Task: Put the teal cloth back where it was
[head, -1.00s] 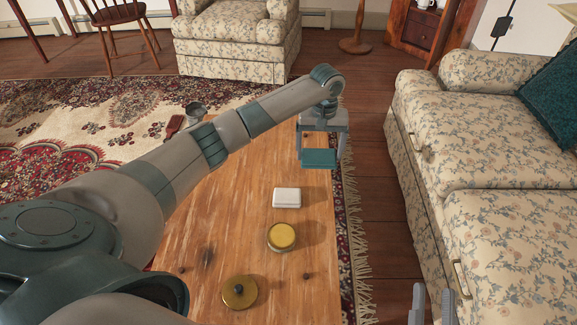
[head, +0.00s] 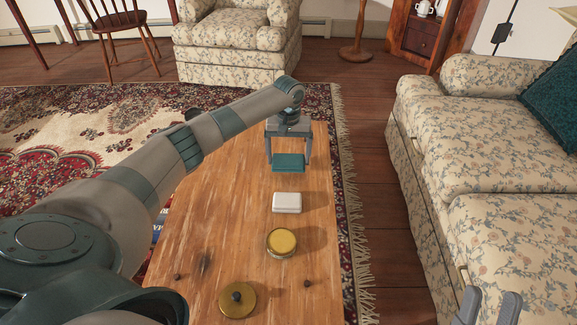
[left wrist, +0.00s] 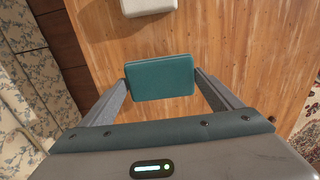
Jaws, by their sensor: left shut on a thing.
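The teal cloth (head: 288,164) is a flat, folded rectangle at the far part of the wooden table. My left gripper (head: 288,160) points down with a finger on each side of it and is shut on it. In the left wrist view the cloth (left wrist: 161,77) spans between the two fingertips. I cannot tell whether it touches the table or is just above it. My right gripper (head: 487,308) shows only its two finger ends at the bottom right, spread apart with nothing visible between them.
On the wooden table (head: 190,230) a white box (head: 287,203) sits just nearer than the cloth. A round tin with yellow contents (head: 281,242) and a brass lid with a dark knob (head: 237,298) are nearer still. A floral sofa (head: 490,150) stands to the right. Bare table lies around the cloth.

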